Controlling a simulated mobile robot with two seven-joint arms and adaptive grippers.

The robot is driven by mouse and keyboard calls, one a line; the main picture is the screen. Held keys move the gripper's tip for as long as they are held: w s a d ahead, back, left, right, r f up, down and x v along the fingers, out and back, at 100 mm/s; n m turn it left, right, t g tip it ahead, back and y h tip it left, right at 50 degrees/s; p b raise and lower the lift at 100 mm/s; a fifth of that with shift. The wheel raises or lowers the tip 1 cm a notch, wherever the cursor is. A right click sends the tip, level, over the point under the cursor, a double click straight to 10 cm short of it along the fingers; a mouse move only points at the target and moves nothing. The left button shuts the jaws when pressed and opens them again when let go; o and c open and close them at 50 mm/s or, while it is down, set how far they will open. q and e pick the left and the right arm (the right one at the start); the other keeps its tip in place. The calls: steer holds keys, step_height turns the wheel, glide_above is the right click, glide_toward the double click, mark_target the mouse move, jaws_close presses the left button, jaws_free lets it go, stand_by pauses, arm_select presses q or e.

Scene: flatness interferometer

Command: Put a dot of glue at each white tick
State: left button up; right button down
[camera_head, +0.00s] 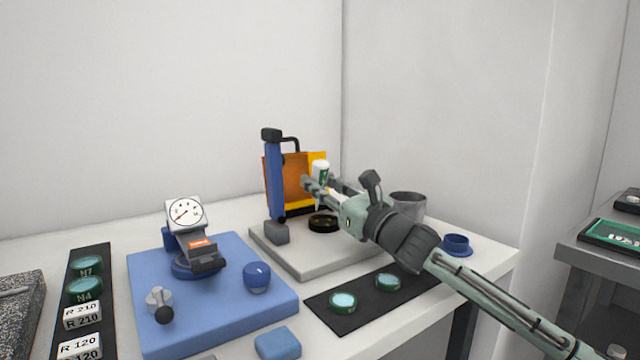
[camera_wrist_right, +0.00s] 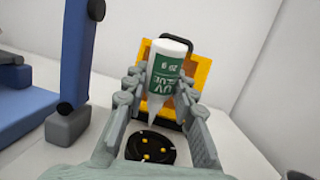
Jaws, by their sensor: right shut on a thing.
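My right gripper (camera_head: 318,184) is shut on a white glue bottle (camera_head: 320,168) with a green label, which also shows in the right wrist view (camera_wrist_right: 168,68). The bottle's nozzle points down. Below it, a round black holder (camera_head: 324,222) lies on a pale grey slab. In the right wrist view the nozzle tip is over the far side of this black holder (camera_wrist_right: 150,148), and a few yellow dots show on it. I cannot tell whether the tip touches. My left gripper is out of view.
An orange shield (camera_head: 292,172) with a blue post (camera_head: 275,180) stands behind the holder. A grey cup (camera_head: 407,205) and blue dish (camera_head: 457,245) are to the right. A blue base (camera_head: 150,290) with a dial gauge (camera_head: 186,213) stands left. A dark mat (camera_head: 365,305) holds two green-rimmed discs.

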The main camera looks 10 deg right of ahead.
mark_target(327, 165)
steer(key=shift+r+p, duration=0.5)
steer(key=shift+r, duration=0.25)
step_height(327, 165, up, 3)
steer(key=shift+f+p, duration=0.1)
steer(key=shift+p, duration=0.85)
steer(key=shift+r, duration=1.05)
